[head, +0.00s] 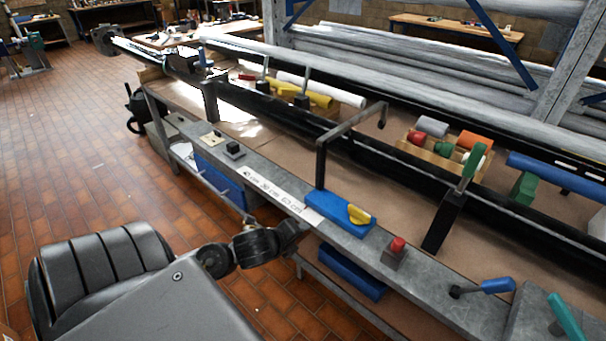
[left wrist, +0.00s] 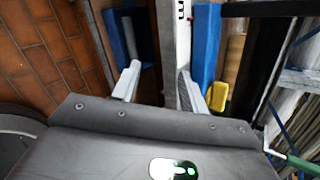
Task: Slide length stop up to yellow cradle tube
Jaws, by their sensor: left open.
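The length stop (head: 335,212) is a blue block with a yellow lever (head: 359,214) on the grey front rail, beside the white centimetre scale (head: 275,193). A dark bent arm (head: 320,160) rises near it and reaches over the trough. The yellow tube (head: 314,95) lies in the cradle behind the black beam, farther left. My left gripper (head: 298,230) is low at the rail's front edge, just left of the stop. In the left wrist view its open fingers (left wrist: 159,70) are empty, with the blue stop (left wrist: 206,45) beside the right finger. Contact cannot be told. My right gripper is out of view.
A red button (head: 398,245), a blue-handled lever (head: 497,286) and a teal handle (head: 565,318) stand right along the rail. A black switch box (head: 235,150) is to the left. A wooden tray (head: 435,158) holds coloured pieces. A blue bin (head: 350,272) sits below the rail.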

